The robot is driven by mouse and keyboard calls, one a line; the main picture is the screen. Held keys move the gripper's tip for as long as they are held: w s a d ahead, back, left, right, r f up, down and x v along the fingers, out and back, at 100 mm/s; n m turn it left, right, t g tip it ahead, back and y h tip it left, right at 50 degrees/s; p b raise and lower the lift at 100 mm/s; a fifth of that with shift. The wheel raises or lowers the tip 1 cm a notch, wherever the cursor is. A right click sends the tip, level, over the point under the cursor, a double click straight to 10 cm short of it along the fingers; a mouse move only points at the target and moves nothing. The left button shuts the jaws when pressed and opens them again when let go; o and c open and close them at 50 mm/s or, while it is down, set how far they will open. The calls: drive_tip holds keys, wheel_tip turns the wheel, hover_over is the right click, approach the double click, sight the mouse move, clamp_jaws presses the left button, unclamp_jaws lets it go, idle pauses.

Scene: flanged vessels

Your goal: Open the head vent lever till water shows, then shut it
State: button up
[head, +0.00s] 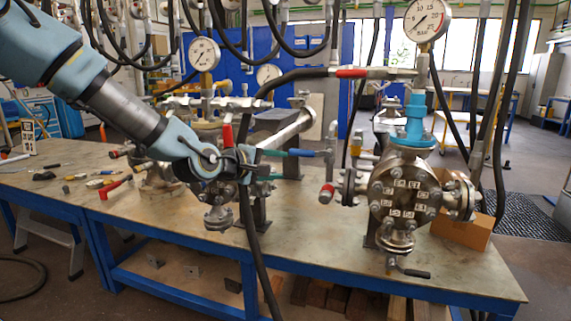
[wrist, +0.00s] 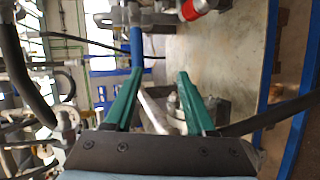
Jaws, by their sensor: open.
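A blue-sleeved lever (head: 305,153) reaches left from a small valve (head: 331,150) on the left side of the right-hand flanged vessel (head: 405,195). No label shows whether it is the head vent lever. My gripper (head: 284,165) is open and close to the lever's left end. In the wrist view my gripper (wrist: 159,74) shows two green fingers spread apart with nothing held between them. The blue lever (wrist: 137,45) lies just beyond the left fingertip there. I cannot tell whether they touch. My arm partly hides the vessel behind it.
A red-handled fitting (head: 326,193) hangs below the valve and also shows in the wrist view (wrist: 197,8). A black hose with a red sleeve (head: 352,73) passes above my gripper. Loose tools (head: 90,182) lie at the bench's left. The bench front (head: 310,240) is mostly bare.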

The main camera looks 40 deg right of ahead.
sight(308, 153)
drive_tip(key=r, duration=0.1)
drive_tip(key=d+h, duration=0.1)
drive_tip(key=d+r, duration=0.1)
drive_tip(key=shift+s+d+r+n+h, duration=0.1)
drive_tip(key=shift+s+r+n+h, duration=0.2)
drive_tip(key=shift+r, duration=0.05)
drive_tip(key=p+x, duration=0.1)
drive_tip(key=x, duration=0.8)
drive_tip(key=shift+d+f+p, duration=0.25)
drive_tip(key=shift+d+p, duration=0.1)
drive_tip(key=shift+d, duration=0.05)
clamp_jaws()
idle(0.6)
